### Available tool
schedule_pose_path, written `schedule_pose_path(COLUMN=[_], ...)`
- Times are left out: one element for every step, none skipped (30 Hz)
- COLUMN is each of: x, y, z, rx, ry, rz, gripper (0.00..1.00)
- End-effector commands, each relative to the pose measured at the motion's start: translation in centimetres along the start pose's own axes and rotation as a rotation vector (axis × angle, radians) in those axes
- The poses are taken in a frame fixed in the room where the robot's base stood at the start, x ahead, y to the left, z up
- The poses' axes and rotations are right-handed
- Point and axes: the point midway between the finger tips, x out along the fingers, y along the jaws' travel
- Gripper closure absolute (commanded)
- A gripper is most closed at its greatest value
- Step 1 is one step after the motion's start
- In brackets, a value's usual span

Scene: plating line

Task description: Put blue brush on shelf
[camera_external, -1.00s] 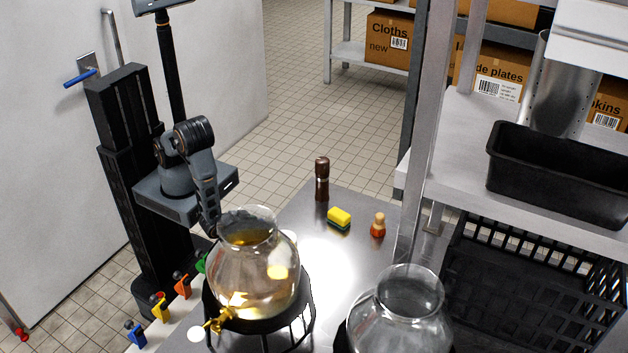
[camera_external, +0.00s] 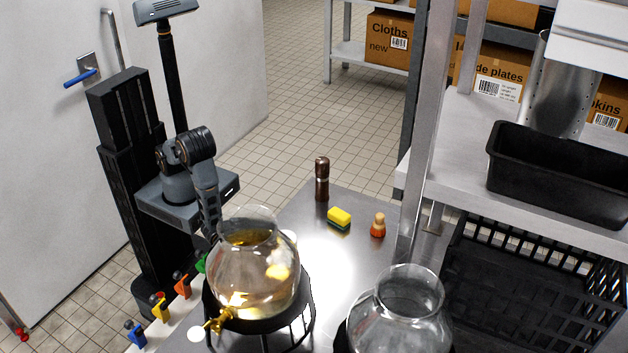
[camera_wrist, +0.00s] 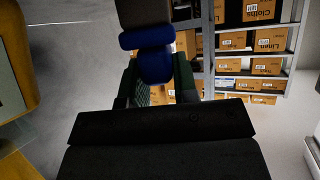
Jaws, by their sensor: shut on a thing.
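The blue brush (camera_wrist: 152,58) shows in the wrist view, with a blue body and a grey-brown part above it. My gripper (camera_wrist: 157,82) is shut on it, with a dark green finger on each side. In the external view my arm reaches down behind the glass dispenser, so my gripper and the brush are hidden there. A metal shelf (camera_external: 462,190) stands at the right of the external view, above the counter. I cannot tell whether this or the box rack is the task's shelf.
A glass dispenser (camera_external: 255,275) with amber liquid stands between the camera and my arm. A pepper mill (camera_external: 322,180), sponge (camera_external: 339,218) and small shaker (camera_external: 378,226) stand on the counter. A black bin (camera_external: 560,180) fills part of the shelf. A box rack (camera_wrist: 292,50) stands beyond.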

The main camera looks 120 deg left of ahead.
Motion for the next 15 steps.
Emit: schedule_pose_path(x=[0.08,0.11,0.15,0.18,0.21,0.25,0.27,0.3,0.34,0.37,0.4,0.44,0.47,0.5,0.53], y=[0.0,0.0,0.01,0.0,0.01,0.01,0.01,0.01,0.01,0.01,0.01,0.01,0.01,0.01,0.01], z=[0.14,0.19,0.26,0.32,0.37,0.45,0.5,0.55,0.62,0.68,0.73,0.8,0.85,0.9,0.97], rx=[0.0,0.0,0.0,0.0,0.0,0.0,0.0,0.0,0.0,0.0,0.0,0.0,0.0,0.0,0.0], ry=[0.0,0.0,0.0,0.0,0.0,0.0,0.0,0.0,0.0,0.0,0.0,0.0,0.0,0.0,0.0], rz=[0.0,0.0,0.0,0.0,0.0,0.0,0.0,0.0,0.0,0.0,0.0,0.0,0.0,0.0,0.0], gripper=[1.0,1.0,1.0,1.0,1.0,1.0,1.0,1.0,1.0,1.0,1.0,1.0,1.0,1.0,1.0])
